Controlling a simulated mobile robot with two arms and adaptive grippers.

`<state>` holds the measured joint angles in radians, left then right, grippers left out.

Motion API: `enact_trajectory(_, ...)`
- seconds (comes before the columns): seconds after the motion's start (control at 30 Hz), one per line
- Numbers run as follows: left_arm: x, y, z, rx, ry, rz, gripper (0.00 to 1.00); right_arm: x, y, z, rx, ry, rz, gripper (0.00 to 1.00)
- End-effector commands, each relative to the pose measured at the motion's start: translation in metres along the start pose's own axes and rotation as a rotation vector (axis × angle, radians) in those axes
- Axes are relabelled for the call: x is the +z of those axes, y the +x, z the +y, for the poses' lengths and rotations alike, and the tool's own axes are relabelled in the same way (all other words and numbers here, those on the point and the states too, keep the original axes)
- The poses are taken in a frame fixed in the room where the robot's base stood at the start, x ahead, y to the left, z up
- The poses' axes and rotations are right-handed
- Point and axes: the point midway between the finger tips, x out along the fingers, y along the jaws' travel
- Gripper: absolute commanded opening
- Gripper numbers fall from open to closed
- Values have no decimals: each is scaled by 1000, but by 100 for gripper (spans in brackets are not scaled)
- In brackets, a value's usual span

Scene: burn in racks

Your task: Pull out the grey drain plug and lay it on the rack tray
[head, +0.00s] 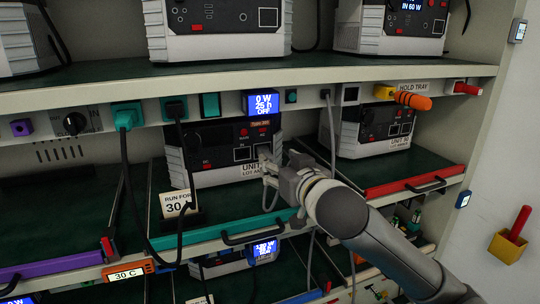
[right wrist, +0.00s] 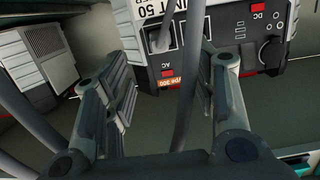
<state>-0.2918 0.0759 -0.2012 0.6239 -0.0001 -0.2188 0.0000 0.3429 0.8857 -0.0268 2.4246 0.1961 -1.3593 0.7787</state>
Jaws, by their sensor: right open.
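A grey plug (right wrist: 162,40) appears to sit in a front socket of the middle unit (head: 215,160). Its grey lead runs between my right gripper's fingers in the right wrist view. My right gripper (head: 268,168) is at the unit's front right; it also shows in the right wrist view (right wrist: 170,80), open, its fingers on either side of the lead. I cannot tell whether they touch it. In the head view the gripper largely hides the plug. The unit stands on the dark green rack tray with a teal front rail (head: 195,237). My left gripper is out of view.
A card reading "RUN FOR 30" (head: 177,203) stands at the tray's front left, near hanging dark leads (head: 126,170). A grey cable (head: 331,130) hangs right of the unit. A red-railed tray (head: 400,187) lies to the right. Bare green tray shows before the unit.

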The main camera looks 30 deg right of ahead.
Motion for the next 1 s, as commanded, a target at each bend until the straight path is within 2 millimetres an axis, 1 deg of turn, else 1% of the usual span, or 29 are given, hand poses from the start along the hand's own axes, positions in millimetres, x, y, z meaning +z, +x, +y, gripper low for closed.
enact_trajectory(0.03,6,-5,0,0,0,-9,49,-2,7,1,3,1,-1,52)
enact_trajectory(0.2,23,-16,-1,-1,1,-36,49,-2,36,1,3,1,-3,52)
enact_trajectory(0.27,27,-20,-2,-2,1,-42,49,-3,46,1,2,2,-3,52)
enact_trajectory(0.37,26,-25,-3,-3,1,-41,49,-3,61,1,2,1,-2,52)
enact_trajectory(0.5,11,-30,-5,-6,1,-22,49,-2,78,1,2,1,-1,52)
enact_trajectory(0.6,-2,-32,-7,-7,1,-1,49,-2,86,1,2,0,0,52)
enact_trajectory(0.7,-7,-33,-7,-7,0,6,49,0,91,0,1,0,-1,52)
enact_trajectory(1.0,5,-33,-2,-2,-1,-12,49,0,93,0,1,0,0,52)
